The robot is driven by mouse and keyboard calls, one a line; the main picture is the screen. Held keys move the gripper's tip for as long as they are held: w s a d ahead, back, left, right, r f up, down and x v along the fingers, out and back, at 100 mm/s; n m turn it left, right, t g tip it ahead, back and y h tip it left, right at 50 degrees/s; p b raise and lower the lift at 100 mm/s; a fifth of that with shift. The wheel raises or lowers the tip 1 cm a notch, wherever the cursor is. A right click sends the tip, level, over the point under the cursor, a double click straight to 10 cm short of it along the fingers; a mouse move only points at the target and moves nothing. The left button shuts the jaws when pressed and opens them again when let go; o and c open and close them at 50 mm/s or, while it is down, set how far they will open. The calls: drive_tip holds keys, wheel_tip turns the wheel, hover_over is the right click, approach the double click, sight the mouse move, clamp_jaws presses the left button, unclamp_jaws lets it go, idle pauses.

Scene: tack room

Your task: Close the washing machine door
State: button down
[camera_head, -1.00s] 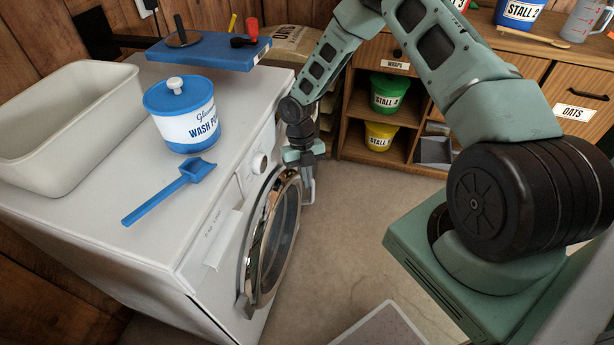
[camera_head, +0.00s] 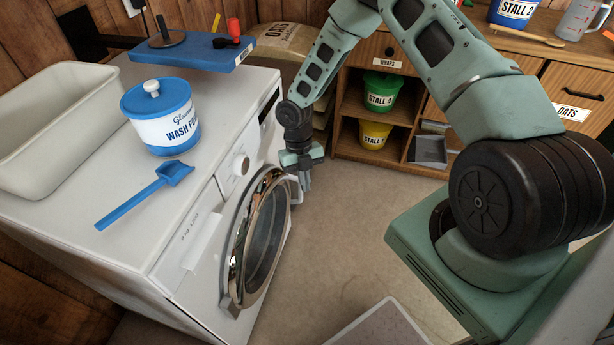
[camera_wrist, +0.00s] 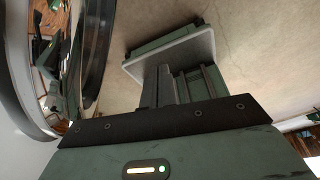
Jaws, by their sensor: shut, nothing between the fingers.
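The white washing machine (camera_head: 190,255) stands at left with its front facing right. Its round glass door (camera_head: 264,238) has a chrome rim and appears ajar, standing out from the front panel. My gripper (camera_head: 304,184) is shut and empty, pointing down beside the door's far upper edge. Whether it touches the rim I cannot tell. In the wrist view, the door's dark curved rim (camera_wrist: 97,55) fills the left side, and my shut fingers (camera_wrist: 165,85) are to its right over the floor.
A wooden shelf unit (camera_head: 345,130) with buckets stands at the back. The floor (camera_head: 350,240) right of the door is open.

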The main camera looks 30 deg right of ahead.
wheel_tip(320, 180, up, 10)
drive_tip(key=w+a, duration=0.2)
drive_tip(key=shift+w+f, duration=0.2)
drive_tip(key=shift+f, duration=0.05)
drive_tip(key=s+d+r+m+t, duration=0.25)
drive_tip(key=s+r+m, duration=0.35)
drive_tip(key=r+m, duration=0.7)
drive_tip(key=s+d+r+m+t, duration=0.1)
drive_tip(key=s+r+m+t, duration=0.5)
drive_tip(key=m, duration=1.4)
drive_tip(key=s+a+r+n+g+p, duration=0.2)
drive_tip(key=s+a+r+n+p, duration=0.1)
drive_tip(key=s+a+r, duration=0.2)
drive_tip(key=s+a+r+n+g+p, duration=0.2)
drive_tip(key=s+a+r+n+p, duration=0.1)
drive_tip(key=s+a, duration=0.6)
drive_tip(key=a+r+n, duration=0.1)
drive_tip(key=a+r, duration=0.1)
drive_tip(key=a, duration=0.2)
drive_tip(key=shift+r+g, duration=0.25)
drive_tip(key=shift+g, duration=0.1)
